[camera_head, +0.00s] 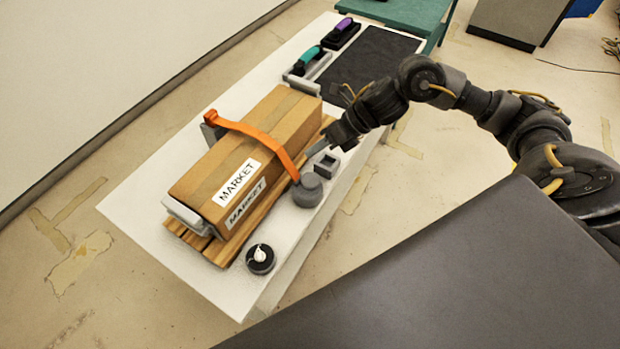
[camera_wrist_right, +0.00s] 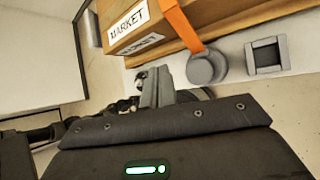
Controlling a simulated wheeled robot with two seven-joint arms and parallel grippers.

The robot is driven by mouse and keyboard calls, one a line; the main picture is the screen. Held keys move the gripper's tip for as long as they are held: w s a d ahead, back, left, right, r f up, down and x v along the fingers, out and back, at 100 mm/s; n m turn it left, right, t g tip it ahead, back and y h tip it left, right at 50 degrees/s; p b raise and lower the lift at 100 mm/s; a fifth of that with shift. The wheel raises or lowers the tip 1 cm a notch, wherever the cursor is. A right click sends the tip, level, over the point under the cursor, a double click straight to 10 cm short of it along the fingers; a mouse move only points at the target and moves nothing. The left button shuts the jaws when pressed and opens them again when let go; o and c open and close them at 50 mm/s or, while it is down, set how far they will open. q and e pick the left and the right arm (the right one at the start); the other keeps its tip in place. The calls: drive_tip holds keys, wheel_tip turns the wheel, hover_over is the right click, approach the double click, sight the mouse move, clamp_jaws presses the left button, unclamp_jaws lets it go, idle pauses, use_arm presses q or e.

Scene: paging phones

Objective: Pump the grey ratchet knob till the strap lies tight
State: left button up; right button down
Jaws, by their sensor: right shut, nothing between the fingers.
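The grey ratchet knob (camera_head: 307,189) is a round block on the white table at the near right side of a cardboard box (camera_head: 226,172) labelled MARKET. The orange strap (camera_head: 262,138) runs over the box from a grey bracket at its far left side down to the knob. It bows outward near the box's right edge; how slack it is I cannot tell. In the wrist view the knob (camera_wrist_right: 206,67) and strap (camera_wrist_right: 181,27) show beyond my fingers. My right gripper (camera_head: 315,150) is shut and empty, beside the box and above the knob in the picture, apart from it.
The box stands on wooden slats (camera_head: 198,240). A small square grey holder (camera_head: 324,169) sits close to the knob, and a dark round pot (camera_head: 260,259) stands at the near end. A dark mat (camera_head: 370,65) and teal-handled (camera_head: 307,57) and purple-handled (camera_head: 343,25) tools lie at the far end.

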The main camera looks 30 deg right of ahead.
drive_tip(key=shift+f, duration=0.15)
drive_tip(key=b, duration=0.5)
hover_over(310, 179)
drive_tip(key=d, duration=0.1)
drive_tip(key=f, duration=0.7)
drive_tip(key=shift+s+d+f, duration=0.15)
drive_tip(key=shift+s+f, duration=0.1)
drive_tip(key=shift+s, duration=0.05)
drive_tip(key=shift+f+b, duration=0.55)
drive_tip(key=shift+b, duration=0.15)
idle(0.4)
drive_tip(key=shift+f+b, duration=0.4)
drive_tip(key=shift+b, duration=0.15)
drive_tip(key=shift+f+b, duration=1.1)
drive_tip(key=shift+f, duration=0.05)
idle(0.8)
drive_tip(key=shift+r, duration=0.15)
idle(0.3)
drive_tip(key=shift+r+p, duration=1.1)
drive_tip(key=shift+r, duration=0.3)
drive_tip(key=shift+r, duration=0.1)
